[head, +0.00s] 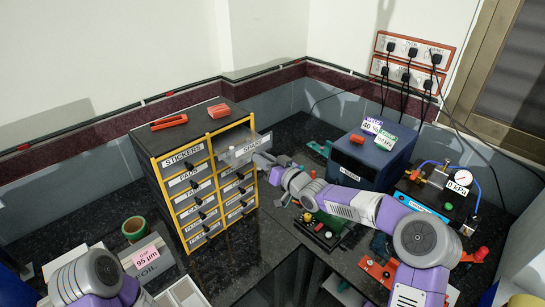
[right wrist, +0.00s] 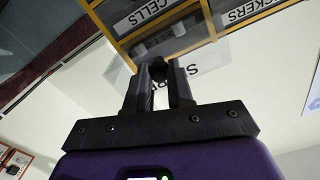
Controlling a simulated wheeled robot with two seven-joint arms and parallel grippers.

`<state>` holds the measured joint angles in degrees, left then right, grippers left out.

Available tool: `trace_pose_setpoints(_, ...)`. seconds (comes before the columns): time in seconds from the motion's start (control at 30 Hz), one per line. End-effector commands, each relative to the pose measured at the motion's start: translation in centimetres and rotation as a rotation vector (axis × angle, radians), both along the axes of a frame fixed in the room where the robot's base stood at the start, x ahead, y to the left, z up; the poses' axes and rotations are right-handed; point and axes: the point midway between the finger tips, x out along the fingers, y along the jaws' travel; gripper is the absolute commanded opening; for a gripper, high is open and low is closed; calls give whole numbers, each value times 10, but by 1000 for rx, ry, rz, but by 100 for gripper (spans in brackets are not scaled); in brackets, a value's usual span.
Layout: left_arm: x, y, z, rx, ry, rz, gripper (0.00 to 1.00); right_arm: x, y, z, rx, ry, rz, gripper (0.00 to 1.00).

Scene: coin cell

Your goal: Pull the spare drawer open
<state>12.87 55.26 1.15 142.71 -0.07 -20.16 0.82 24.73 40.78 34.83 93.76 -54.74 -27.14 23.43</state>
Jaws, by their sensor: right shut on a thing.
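The cabinet (head: 193,172) has a yellow frame, a dark top and two columns of labelled drawers. The spare drawer (head: 250,147) is at the top of its right column; its translucent front stands out from the frame, so it is at least partly open. My right gripper (head: 259,159) is at that front. The fingers partly hide the handle and label. My left arm shows at the bottom left; its gripper is out of the picture.
A red tool (head: 169,122) and a small red piece (head: 219,110) lie on the cabinet top. A blue box (head: 370,158) stands right of the cabinet, with a gauge rig (head: 440,185) beyond. A green-and-orange roll (head: 134,228) stands at left.

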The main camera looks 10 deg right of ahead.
Motion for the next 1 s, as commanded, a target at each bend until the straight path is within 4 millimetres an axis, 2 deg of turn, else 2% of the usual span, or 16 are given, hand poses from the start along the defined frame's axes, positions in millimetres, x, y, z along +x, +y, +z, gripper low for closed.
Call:
trace_pose_setpoints(0.23, 0, 0, 0, 0, 0, 0, 43, 0, -1, 1, 1, -2, -2, 0)
trace_pose_setpoints(0.27, 0, 0, 0, 0, 0, 1, 43, 0, -1, 1, 1, -2, -2, 27)
trace_pose_setpoints(0.4, 0, 0, 0, 0, 0, 0, 43, 0, -2, 1, 1, -2, -4, 48)
trace_pose_setpoints(0.77, 0, 0, 0, 0, 0, 0, 43, -4, -6, 0, 0, 0, -4, 48)
trace_pose_setpoints(1.0, 0, 0, -3, 0, 0, 0, 43, -33, -26, 0, -2, -2, -6, 48)
